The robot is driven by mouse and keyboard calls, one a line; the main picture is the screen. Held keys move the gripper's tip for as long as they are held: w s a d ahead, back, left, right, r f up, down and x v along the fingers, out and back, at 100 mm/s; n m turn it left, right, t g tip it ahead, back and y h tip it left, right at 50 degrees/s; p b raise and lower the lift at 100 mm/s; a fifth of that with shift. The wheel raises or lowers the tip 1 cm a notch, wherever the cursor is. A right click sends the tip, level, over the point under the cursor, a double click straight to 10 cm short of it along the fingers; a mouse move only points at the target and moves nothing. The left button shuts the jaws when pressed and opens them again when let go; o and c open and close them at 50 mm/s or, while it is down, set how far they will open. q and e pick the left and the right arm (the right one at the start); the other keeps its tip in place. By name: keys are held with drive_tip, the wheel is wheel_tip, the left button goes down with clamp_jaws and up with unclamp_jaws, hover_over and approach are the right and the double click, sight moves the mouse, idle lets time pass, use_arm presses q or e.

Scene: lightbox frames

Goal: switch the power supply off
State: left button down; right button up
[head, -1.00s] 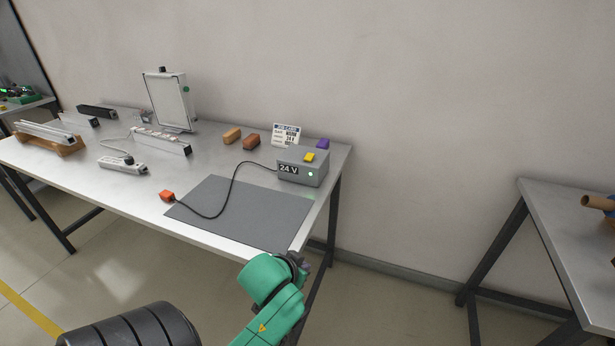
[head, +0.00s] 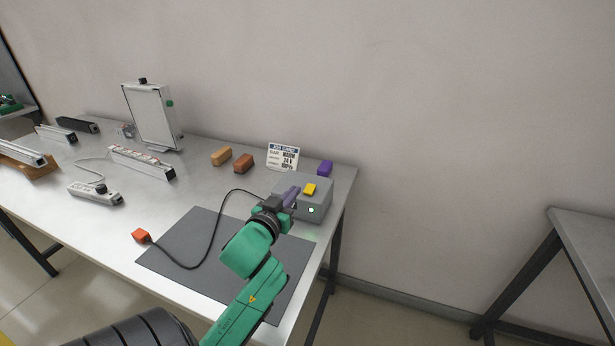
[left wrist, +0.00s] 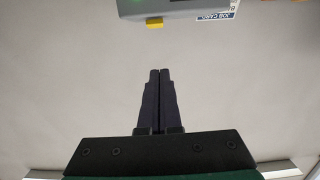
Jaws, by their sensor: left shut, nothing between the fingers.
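The power supply (head: 318,212) is a grey box near the right end of the table, with a yellow switch (head: 310,189) on top and a lit green lamp on its front. It also shows at the top of the left wrist view (left wrist: 150,7), with the yellow switch (left wrist: 154,23) at its edge. My left gripper (head: 292,192) is shut and empty. In the head view it overlaps the left part of the box, just left of the switch, and hides the box's 24 V label. In the left wrist view its fingers (left wrist: 160,72) point towards the box, apart from the switch. My right gripper is not in view.
A job card (head: 283,157) stands behind the box, with a purple block (head: 325,168) at its back right. Brown (head: 243,163) and tan (head: 221,156) blocks lie further left. A black cable runs over the grey mat (head: 180,235) to an orange plug (head: 141,236).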

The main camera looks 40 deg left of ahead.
use_arm(q)
drive_tip(key=p, duration=0.2)
hover_over(308, 193)
drive_tip(key=shift+s, duration=0.15)
wheel_tip(308, 193, down, 4)
drive_tip(key=shift+r, duration=0.25)
drive_tip(key=shift+f, duration=0.4)
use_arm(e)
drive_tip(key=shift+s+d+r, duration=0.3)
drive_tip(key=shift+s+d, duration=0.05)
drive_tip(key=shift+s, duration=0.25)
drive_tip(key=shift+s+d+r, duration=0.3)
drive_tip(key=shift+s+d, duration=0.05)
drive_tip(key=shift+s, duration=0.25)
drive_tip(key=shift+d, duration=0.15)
